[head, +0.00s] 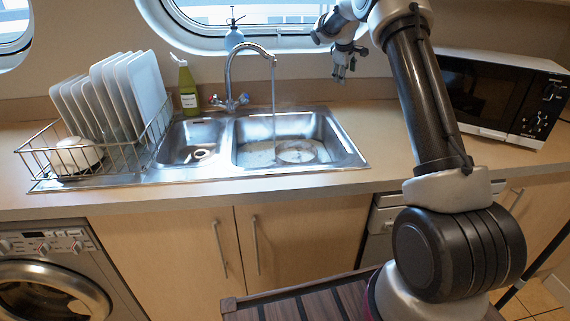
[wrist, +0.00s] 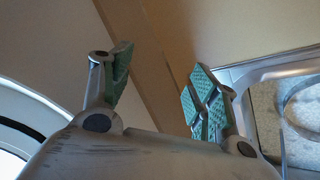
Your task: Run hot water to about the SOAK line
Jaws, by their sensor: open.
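The tap (head: 232,70) arches over the sink, and a thin stream of water (head: 273,95) runs from its spout into the larger right basin (head: 335,140). A red-marked knob (head: 214,100) is on its left and a blue-marked knob (head: 244,98) on its right. Pale round shapes show low in that basin; I cannot tell plates from ripples. No SOAK line is readable. My gripper (head: 343,74) is open and empty, raised above the counter right of the tap. In the wrist view its green-padded fingers (wrist: 160,86) are spread apart, with the basin's edge at right.
A wire rack (head: 105,160) with several white plates stands left of the sink. A microwave (head: 495,98) is at right. The counter between sink and microwave is clear.

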